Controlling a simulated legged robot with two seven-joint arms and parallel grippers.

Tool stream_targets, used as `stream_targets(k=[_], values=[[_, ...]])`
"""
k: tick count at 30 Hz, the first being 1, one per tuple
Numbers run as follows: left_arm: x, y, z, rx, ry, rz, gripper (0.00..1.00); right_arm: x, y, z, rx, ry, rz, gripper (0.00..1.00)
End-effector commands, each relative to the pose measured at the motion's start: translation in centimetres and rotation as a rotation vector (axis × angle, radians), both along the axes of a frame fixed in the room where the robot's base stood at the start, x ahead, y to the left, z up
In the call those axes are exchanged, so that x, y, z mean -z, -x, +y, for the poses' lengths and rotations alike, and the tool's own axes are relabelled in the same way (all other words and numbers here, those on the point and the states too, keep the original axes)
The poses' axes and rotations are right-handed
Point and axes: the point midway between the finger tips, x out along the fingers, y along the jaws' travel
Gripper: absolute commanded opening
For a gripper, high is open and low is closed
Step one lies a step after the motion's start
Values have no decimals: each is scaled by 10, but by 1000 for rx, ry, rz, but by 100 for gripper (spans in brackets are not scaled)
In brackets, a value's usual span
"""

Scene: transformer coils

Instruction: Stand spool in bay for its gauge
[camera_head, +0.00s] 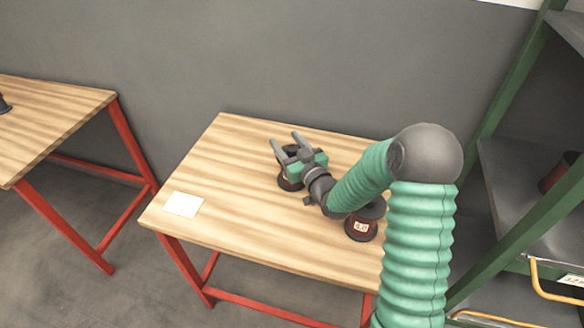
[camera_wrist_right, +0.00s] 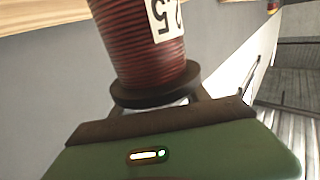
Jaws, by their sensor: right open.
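A spool (camera_head: 290,183) with a dark flange stands on the wooden table, partly hidden by my right gripper (camera_head: 284,142). In the right wrist view a spool with dark red winding (camera_wrist_right: 140,45) fills the upper middle, its dark flange close to the gripper body. Its white label reads 2.5, turned over in the picture. My right gripper is open around or beside this spool; I cannot tell whether the fingers touch it. A second red spool (camera_head: 361,224) with a pale label stands on the table, partly behind my right forearm. My left gripper is not in view.
A white card (camera_head: 184,204) lies at the front left of the wooden table (camera_head: 240,225). A green-framed rack (camera_head: 515,75) with grey shelves stands at right, holding a dark red object (camera_head: 558,172) and a label plate (camera_head: 573,281). Another table (camera_head: 60,115) stands at left.

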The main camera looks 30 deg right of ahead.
Motion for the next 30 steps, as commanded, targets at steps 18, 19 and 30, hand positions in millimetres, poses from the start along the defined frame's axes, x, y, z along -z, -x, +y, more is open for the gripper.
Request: stream_targets(k=[18,19,30], values=[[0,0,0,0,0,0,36,0,0,0,0,0,0,0],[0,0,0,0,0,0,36,0,0,0,0,0,0,0],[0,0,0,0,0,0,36,0,0,0,0,0,-1,0]])
